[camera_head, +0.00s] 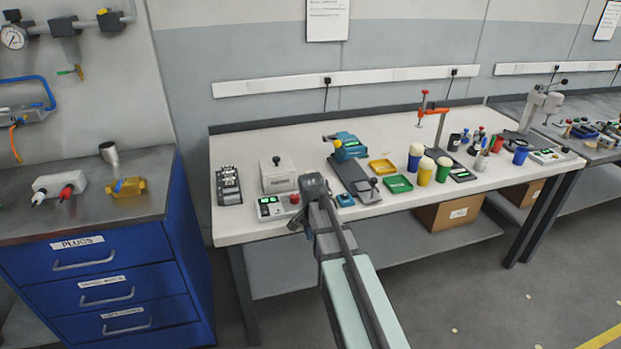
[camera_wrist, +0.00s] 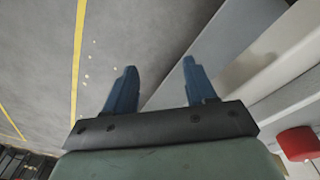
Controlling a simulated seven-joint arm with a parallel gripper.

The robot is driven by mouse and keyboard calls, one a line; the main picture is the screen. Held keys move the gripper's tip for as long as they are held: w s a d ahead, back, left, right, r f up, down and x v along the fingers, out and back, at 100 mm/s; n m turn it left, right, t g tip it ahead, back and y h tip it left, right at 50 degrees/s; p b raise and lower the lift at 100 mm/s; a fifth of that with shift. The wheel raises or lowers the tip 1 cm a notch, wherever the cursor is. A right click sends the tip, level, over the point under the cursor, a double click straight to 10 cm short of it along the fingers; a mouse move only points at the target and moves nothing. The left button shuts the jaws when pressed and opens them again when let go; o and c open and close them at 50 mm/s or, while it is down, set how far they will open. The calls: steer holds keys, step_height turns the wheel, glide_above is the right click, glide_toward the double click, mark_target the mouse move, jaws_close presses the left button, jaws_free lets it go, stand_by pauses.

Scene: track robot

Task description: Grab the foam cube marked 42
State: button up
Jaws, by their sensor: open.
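I cannot make out a foam cube marked 42 in either view. Several tiny pale bits (camera_head: 454,330) lie on the floor at the lower right of the head view, and pale specks also show on the floor in the wrist view (camera_wrist: 87,75). They are too small to tell what they are or to read any mark. My gripper (camera_wrist: 158,63) is open, with its two blue fingers apart and nothing between them. In the head view my arm reaches up to the front edge of the white workbench (camera_head: 300,231).
Cups, trays and devices stand on the workbench, with a grey box (camera_head: 278,176) and a control box with a red button (camera_head: 294,198) near my arm's end. A cardboard box (camera_head: 447,213) sits on the lower shelf. Blue drawers (camera_head: 95,290) stand left. The floor at right is mostly clear.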

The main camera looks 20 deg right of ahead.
steer(key=w+d+r+m, duration=0.25)
steer(key=w+r, duration=0.35)
steer(key=w, duration=0.3)
steer(key=w+d+r+m+y, duration=0.1)
steer(key=w+r+m, duration=0.2)
steer(key=w+r, duration=0.5)
steer(key=w+d+r+m, duration=0.2)
steer(key=w+r, duration=0.3)
steer(key=w, duration=0.6)
steer(key=f, duration=0.8)
steer(key=shift+s+d+f, duration=0.15)
steer(key=shift+d+f, duration=0.05)
steer(key=shift+f, duration=0.2)
steer(key=shift+d+f, duration=0.15)
steer(key=shift+f, duration=1.25)
steer(key=shift+d+f, duration=0.1)
steer(key=shift+f, duration=1.25)
steer(key=c, duration=0.7)
